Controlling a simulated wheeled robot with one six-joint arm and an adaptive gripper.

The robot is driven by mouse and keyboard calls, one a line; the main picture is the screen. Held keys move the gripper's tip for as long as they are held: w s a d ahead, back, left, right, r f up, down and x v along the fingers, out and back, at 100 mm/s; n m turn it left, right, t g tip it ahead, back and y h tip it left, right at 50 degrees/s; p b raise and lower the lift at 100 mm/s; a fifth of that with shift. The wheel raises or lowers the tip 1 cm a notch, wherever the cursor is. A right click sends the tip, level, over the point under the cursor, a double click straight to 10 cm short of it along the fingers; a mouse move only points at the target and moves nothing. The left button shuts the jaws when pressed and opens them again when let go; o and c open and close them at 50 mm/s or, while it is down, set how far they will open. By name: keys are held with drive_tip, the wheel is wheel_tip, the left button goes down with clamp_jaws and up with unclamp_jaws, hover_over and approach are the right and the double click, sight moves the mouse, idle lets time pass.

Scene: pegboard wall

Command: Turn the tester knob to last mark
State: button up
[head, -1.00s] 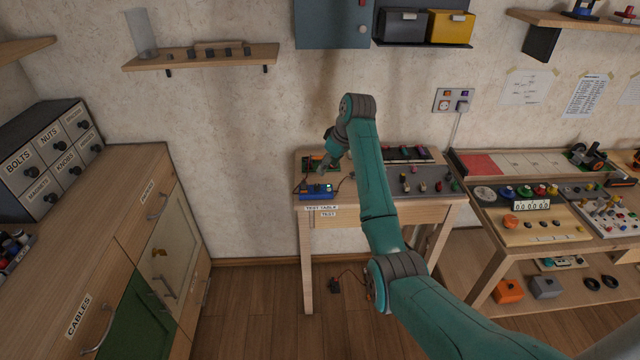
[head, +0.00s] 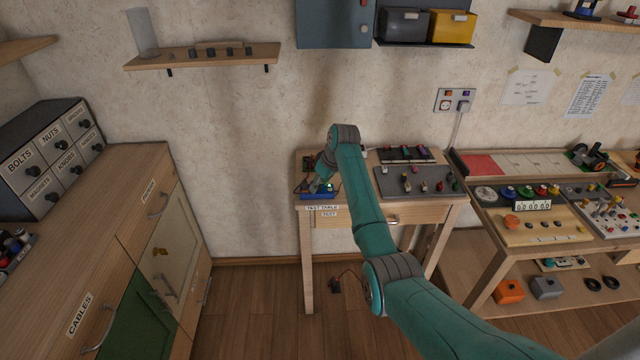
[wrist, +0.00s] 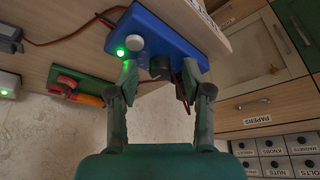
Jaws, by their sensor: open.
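The blue tester (head: 318,195) sits at the front left of the test table (head: 345,213). In the wrist view the tester (wrist: 165,28) carries a lit green lamp (wrist: 120,52), a round grey part (wrist: 134,44) and a dark knob (wrist: 160,67). My gripper (wrist: 160,80) is open, with one finger on each side of the dark knob. I cannot tell whether either finger touches it. In the head view my gripper (head: 317,183) is at the tester and partly covers it. The knob's marks cannot be made out.
A green board with red and orange parts (wrist: 82,90) lies beside the tester, with wires nearby. A grey mat with small parts (head: 415,182) fills the table's right side. A drawer cabinet (head: 150,210) stands to the left, across a gap of floor.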

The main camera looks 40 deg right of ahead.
drive_tip(key=shift+c, duration=0.2)
clamp_jaws()
drive_tip(key=m, duration=0.1)
drive_tip(key=m+h, duration=0.1)
drive_tip(key=m, duration=0.1)
drive_tip(key=shift+a+m, duration=0.25)
drive_tip(key=shift+m, duration=0.15)
drive_tip(key=m+h, duration=0.1)
drive_tip(key=m, duration=0.1)
drive_tip(key=m+h, duration=0.1)
drive_tip(key=m, duration=0.1)
drive_tip(key=shift+a+m+g, duration=0.15)
drive_tip(key=shift+m+g, duration=0.15)
drive_tip(key=m, duration=0.2)
drive_tip(key=m+g+h, duration=0.1)
drive_tip(key=m, duration=0.1)
drive_tip(key=shift+w+a+m, duration=0.1)
drive_tip(key=shift+w+m, duration=0.05)
drive_tip(key=shift+m, duration=0.15)
drive_tip(key=shift+w+m+g+h, duration=0.1)
drive_tip(key=shift+m+g+h, duration=0.3)
drive_tip(key=shift+m, duration=0.7)
drive_tip(key=shift+m+g+h, duration=0.1)
drive_tip(key=shift+m+g, duration=0.5)
drive_tip(key=shift+m, duration=0.5)
